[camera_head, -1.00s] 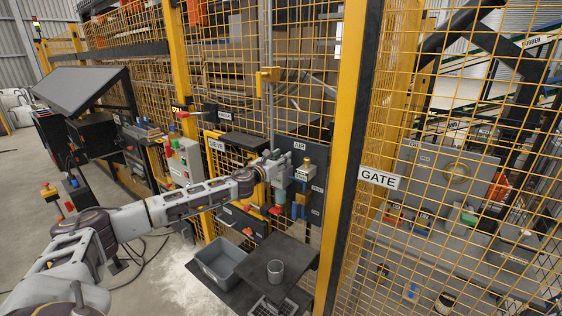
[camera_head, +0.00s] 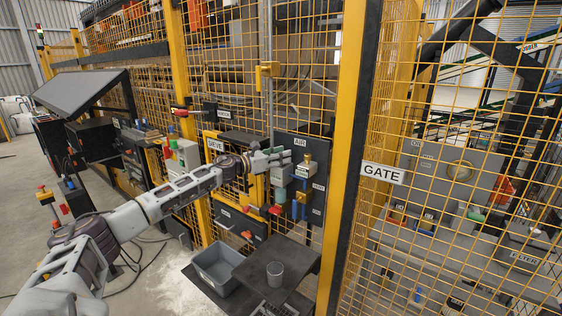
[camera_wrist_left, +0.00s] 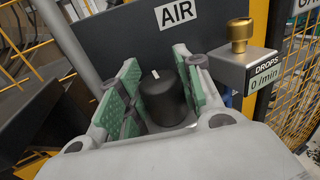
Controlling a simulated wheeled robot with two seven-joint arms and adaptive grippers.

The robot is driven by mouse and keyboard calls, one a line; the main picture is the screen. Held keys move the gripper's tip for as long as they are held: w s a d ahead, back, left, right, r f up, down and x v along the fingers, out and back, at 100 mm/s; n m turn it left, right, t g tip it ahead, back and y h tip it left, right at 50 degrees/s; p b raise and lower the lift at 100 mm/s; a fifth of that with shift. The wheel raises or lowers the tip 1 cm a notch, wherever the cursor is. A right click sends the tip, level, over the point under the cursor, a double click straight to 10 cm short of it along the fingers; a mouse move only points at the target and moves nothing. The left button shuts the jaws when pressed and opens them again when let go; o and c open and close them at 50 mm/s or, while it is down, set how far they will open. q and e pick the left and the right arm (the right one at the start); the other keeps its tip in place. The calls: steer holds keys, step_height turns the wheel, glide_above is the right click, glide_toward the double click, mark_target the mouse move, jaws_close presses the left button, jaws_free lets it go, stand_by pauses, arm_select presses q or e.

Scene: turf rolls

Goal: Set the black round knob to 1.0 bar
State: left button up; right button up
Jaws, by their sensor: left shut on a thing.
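The black round knob (camera_wrist_left: 168,100) shows in the left wrist view, with a short white mark on its top rim. My left gripper (camera_wrist_left: 160,84) is shut on it, with green pads on both sides. In the head view my left gripper (camera_head: 282,159) is at the AIR panel (camera_head: 317,206), and I cannot make out the knob there. I see no readable pressure gauge. My right gripper is not in view.
A brass knob (camera_wrist_left: 239,34) on a box marked DROPS, 0 /min, stands close right of the gripper. A yellow post (camera_head: 347,150) and mesh gate stand to the right.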

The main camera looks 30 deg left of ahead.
arm_select(q)
steer(key=shift+m+g+h+b, duration=1.3)
steer(key=shift+m+h+b, duration=0.2)
steer(key=shift+h+b, duration=0.4)
steer(key=shift+g+h, duration=0.3)
steer(key=shift+h, duration=0.1)
steer(key=shift+m+h, duration=0.3)
steer(key=shift+m, duration=0.2)
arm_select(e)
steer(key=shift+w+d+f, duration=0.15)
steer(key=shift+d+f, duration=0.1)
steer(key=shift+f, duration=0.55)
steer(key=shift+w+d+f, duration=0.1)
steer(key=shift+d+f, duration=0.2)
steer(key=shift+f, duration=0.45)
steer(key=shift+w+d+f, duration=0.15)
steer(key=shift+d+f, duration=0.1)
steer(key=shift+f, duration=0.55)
arm_select(q)
steer(key=o, duration=1.1)
steer(key=shift+c, duration=0.2)
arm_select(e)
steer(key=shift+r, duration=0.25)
